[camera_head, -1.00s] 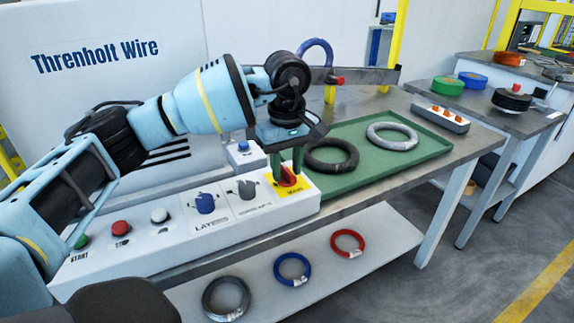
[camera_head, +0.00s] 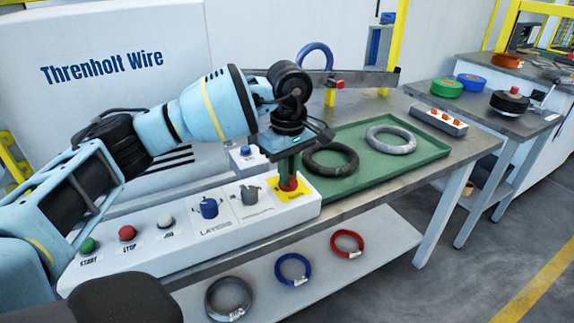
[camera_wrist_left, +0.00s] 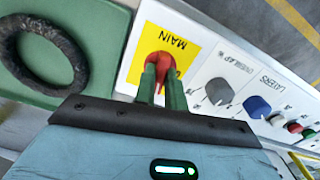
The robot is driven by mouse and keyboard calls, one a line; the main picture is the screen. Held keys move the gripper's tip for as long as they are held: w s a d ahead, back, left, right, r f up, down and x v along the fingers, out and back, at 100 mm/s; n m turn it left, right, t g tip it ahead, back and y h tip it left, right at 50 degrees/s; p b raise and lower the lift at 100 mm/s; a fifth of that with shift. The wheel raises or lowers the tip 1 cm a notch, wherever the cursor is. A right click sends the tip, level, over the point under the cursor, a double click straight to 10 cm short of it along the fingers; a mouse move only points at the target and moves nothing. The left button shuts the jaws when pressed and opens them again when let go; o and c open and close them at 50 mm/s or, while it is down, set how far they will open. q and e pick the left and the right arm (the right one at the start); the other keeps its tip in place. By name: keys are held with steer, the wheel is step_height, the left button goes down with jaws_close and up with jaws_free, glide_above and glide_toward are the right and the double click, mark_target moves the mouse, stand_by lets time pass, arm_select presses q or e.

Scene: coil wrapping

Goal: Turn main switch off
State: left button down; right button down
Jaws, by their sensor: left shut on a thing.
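The main switch (camera_head: 289,183) is a red rotary knob on a yellow plate (camera_head: 301,190) at the right end of the white control panel (camera_head: 225,235). In the left wrist view the red knob (camera_wrist_left: 160,66) sits on the yellow plate marked MAIN (camera_wrist_left: 185,42). My left gripper (camera_head: 288,176) points down over the switch, its green fingers shut on the red knob. The left gripper (camera_wrist_left: 161,82) also shows in the wrist view, with the fingers partly covering the knob. My right gripper is not in view.
The panel also has a grey knob (camera_head: 250,193), a blue knob (camera_head: 209,208) and white, red and green buttons. A green tray (camera_head: 425,153) holds a black coil (camera_head: 330,160) and a grey coil (camera_head: 391,140). Several coils lie on the lower shelf (camera_head: 375,255).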

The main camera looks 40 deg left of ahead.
arm_select(q)
steer(key=n+p, duration=0.1)
steer(key=n, duration=0.1)
steer(key=n+p, duration=0.1)
steer(key=p, duration=0.1)
steer(key=n+p, duration=0.1)
steer(key=n, duration=0.1)
steer(key=shift+r+n+p, duration=0.25)
steer(key=shift+n+p, duration=0.05)
steer(key=shift+p, duration=0.1)
steer(key=n+p, duration=0.2)
steer(key=shift+n, duration=0.3)
steer(key=n+p, duration=0.2)
steer(key=n, duration=0.1)
steer(key=shift+n, duration=0.3)
steer(key=shift+f+n+p, duration=0.1)
steer(key=shift+n+p, duration=1.3)
steer(key=shift+n, duration=0.5)
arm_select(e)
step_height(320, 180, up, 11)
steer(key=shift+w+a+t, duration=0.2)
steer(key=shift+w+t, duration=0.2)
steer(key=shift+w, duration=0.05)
arm_select(q)
steer(key=shift+w, duration=0.1)
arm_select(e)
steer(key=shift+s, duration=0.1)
